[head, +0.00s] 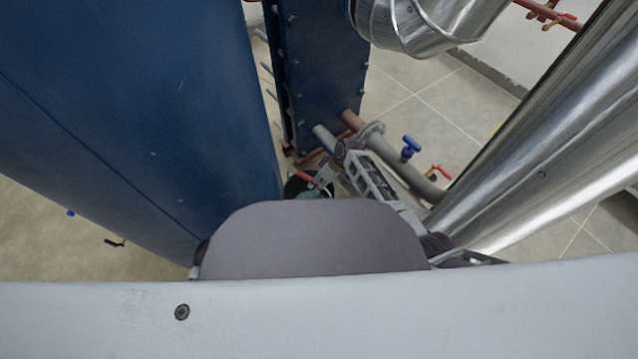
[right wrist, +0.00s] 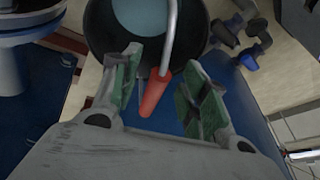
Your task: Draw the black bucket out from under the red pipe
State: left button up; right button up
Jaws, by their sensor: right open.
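The black bucket (right wrist: 100,38) is at the top middle of the right wrist view, with pale blue-grey contents. Its grey wire handle (right wrist: 171,35) ends in a red grip (right wrist: 155,93). My right gripper (right wrist: 162,80) is open, with its green-padded fingers on either side of the red grip, not closed on it. In the head view, only a dark bit of the bucket (head: 293,187) shows beside the blue unit, and my right gripper (head: 322,178) is over it. A short red-brown pipe (head: 351,120) shows nearby; how it lies over the bucket is hidden. My left gripper is not visible.
A large blue exchanger body (head: 140,90) fills the left, with a blue plate (head: 322,70) behind. A silver duct (head: 550,130) stands on the right. A grey pipe (head: 395,168) and blue valve handle (head: 411,147) lie between them. Tiled floor is open behind.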

jog(key=shift+f, duration=0.15)
jog(key=shift+c, duration=0.2)
grip_shut()
dwell(0.5)
jog(key=shift+w+a+r+p, duration=0.1)
jog(key=shift+w+r+p, duration=0.05)
jog(key=shift+r+p, duration=0.7)
jog(key=shift+w+a+r+p, duration=0.1)
jog(key=shift+r+p, duration=0.7)
jog(key=shift+r, duration=0.05)
